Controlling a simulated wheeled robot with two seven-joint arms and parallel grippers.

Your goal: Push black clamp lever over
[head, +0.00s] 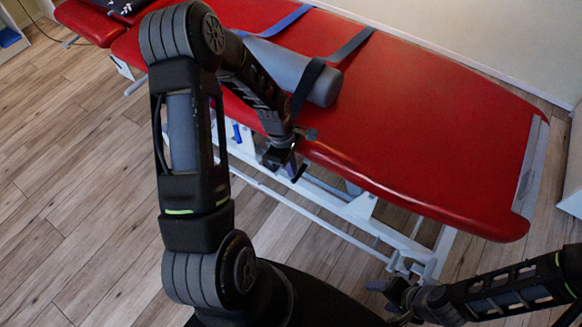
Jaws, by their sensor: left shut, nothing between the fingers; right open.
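My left gripper (287,166) is at the near edge of the red treatment table (440,130), pointing down beside the frame under the padded top. Its fingers look shut, with nothing seen between them. A small dark grey knob-like piece (310,134) shows at the table edge just right of my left wrist; I cannot tell whether it is the clamp lever. No black clamp lever can be made out clearly, and my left wrist and gripper hide part of that edge. My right gripper (384,290) is low at the bottom right, near the table's foot, open and empty.
A grey bolster (290,70) lies on the table under dark straps (345,47). The white frame (385,218) runs beneath, with a blue part (237,132) left of my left gripper. A wall stands behind. Wooden floor (70,190) is clear at the left.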

